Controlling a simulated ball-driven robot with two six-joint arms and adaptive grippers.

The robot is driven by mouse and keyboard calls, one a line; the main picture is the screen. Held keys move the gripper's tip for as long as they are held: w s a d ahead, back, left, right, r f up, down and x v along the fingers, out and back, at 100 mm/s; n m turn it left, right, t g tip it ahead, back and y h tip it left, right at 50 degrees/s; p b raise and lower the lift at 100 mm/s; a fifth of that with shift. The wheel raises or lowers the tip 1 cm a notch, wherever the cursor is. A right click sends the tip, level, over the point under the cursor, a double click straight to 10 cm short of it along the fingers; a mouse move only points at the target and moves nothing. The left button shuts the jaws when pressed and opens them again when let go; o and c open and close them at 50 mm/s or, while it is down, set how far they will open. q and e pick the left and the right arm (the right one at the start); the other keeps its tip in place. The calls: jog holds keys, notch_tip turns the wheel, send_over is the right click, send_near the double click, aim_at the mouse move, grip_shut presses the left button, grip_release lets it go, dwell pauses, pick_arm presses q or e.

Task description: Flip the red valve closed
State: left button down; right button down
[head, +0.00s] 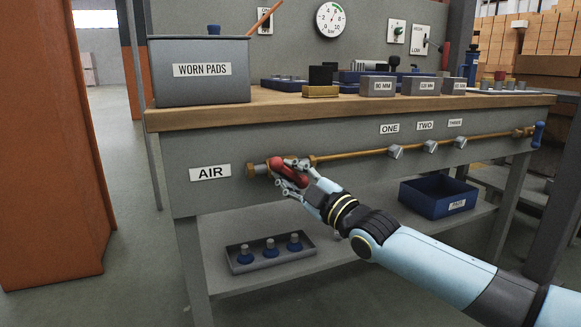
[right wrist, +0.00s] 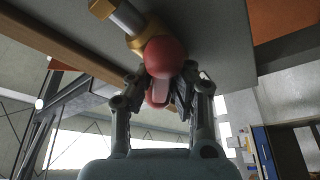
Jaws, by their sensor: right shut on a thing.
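The red valve handle (head: 290,170) sits on a brass pipe fitting on the front of the workbench, just right of the AIR label (head: 210,172). My right gripper (head: 294,176) is at the handle, its fingers shut on it from either side. In the right wrist view the red handle (right wrist: 165,58) shows between the fingers of my right gripper (right wrist: 165,85), against the brass fitting (right wrist: 150,35). The fingers cover part of the handle, so its exact angle is hard to tell. My left gripper is not in view.
A brass pipe (head: 360,150) runs right along the bench front past several small valves to a blue handle (head: 538,134). A WORN PADS bin (head: 200,92) stands on the benchtop. A tray (head: 270,262) and a blue bin (head: 425,205) are on the lower shelf.

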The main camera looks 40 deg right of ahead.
jog(key=m+h+p, duration=0.1)
jog(key=m, duration=0.1)
jog(key=m+t+p, duration=0.1)
jog(key=m, duration=0.1)
jog(key=shift+m+h, duration=0.4)
jog(key=m+h, duration=0.1)
jog(key=m, duration=0.1)
jog(key=m+h+p, duration=0.1)
jog(key=m, duration=0.1)
jog(key=m+h+p, duration=0.1)
jog(key=m, duration=0.2)
jog(key=shift+a+t+h, duration=0.1)
jog(key=shift+t+h, duration=0.2)
jog(key=shift+t, duration=0.1)
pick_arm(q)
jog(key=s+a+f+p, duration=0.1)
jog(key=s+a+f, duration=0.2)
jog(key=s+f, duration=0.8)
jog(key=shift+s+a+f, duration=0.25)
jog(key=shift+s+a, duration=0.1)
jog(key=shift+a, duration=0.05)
pick_arm(e)
jog(key=shift+m+h, duration=0.9)
jog(key=shift+m, duration=0.9)
jog(key=c, duration=1.3)
grip_release()
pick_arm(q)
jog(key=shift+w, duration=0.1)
